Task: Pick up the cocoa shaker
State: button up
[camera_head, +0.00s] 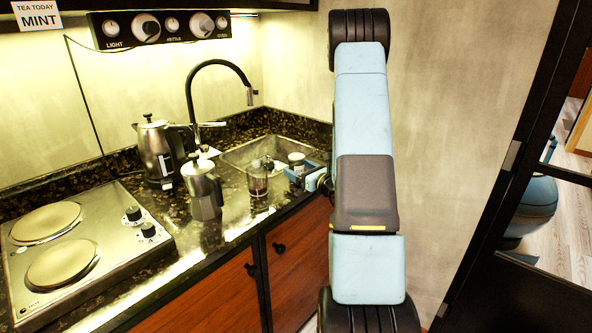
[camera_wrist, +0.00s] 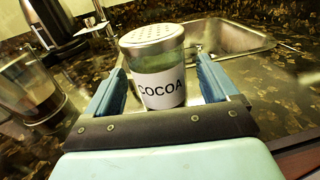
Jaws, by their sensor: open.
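The cocoa shaker (camera_wrist: 160,88) is a clear jar with a perforated metal lid and a white label reading COCOA. My gripper (camera_wrist: 161,70) is open, with one blue finger on each side of the shaker. A gap shows on the right; whether the left finger touches it I cannot tell. In the head view the shaker's lid (camera_head: 296,157) shows near the sink's front corner, its lower part hidden behind my blue finger.
A glass with brown contents (camera_wrist: 36,92) stands close left of my gripper. In the head view a moka pot (camera_head: 205,192) and a kettle (camera_head: 155,145) stand farther left. The sink (camera_head: 238,156) with a black faucet (camera_head: 190,88) lies behind; a hotplate (camera_head: 105,245) is at left.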

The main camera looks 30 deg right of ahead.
jog(key=shift+x, duration=1)
jog(key=shift+c, duration=0.4)
jog(key=c, duration=1.1)
jog(key=shift+r, duration=0.2)
